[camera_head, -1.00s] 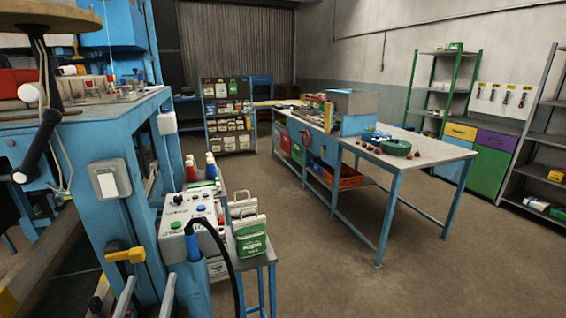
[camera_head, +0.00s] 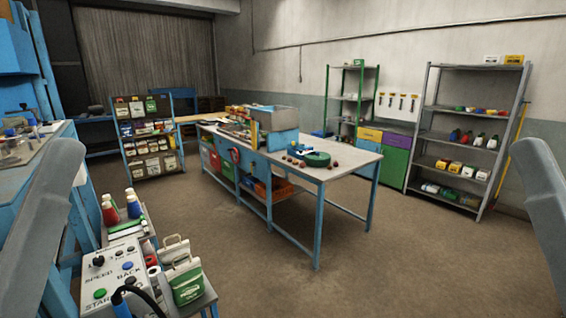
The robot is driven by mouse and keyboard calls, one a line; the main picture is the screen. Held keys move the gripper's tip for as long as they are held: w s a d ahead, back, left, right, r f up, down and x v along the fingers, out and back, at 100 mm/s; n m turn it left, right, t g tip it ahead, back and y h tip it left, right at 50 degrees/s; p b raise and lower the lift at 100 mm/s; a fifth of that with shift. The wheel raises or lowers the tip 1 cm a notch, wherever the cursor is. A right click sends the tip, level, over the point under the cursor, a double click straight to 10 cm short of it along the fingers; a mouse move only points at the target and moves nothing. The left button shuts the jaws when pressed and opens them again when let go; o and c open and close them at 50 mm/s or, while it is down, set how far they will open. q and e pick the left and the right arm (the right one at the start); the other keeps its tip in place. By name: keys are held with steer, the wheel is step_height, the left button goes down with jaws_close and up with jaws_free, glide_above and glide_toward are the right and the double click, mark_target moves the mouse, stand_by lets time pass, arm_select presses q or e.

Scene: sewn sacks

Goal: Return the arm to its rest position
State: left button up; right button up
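Neither of my grippers shows in the head view. Grey links of my arms stand at the left and right edges of the picture, and their ends are out of frame. A white and green sack with handles (camera_head: 187,287) stands upright at the lower left, with another pale sack (camera_head: 174,246) close behind it. No gripper is seen touching them.
A control box with buttons (camera_head: 118,280) and red and blue thread cones (camera_head: 109,212) sit by the sacks. A blue-legged workbench (camera_head: 350,160) stands mid-room. A sack rack (camera_head: 150,140) and grey shelves (camera_head: 470,125) stand behind. Open floor lies in front.

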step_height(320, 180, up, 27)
steer(key=p, duration=2.4)
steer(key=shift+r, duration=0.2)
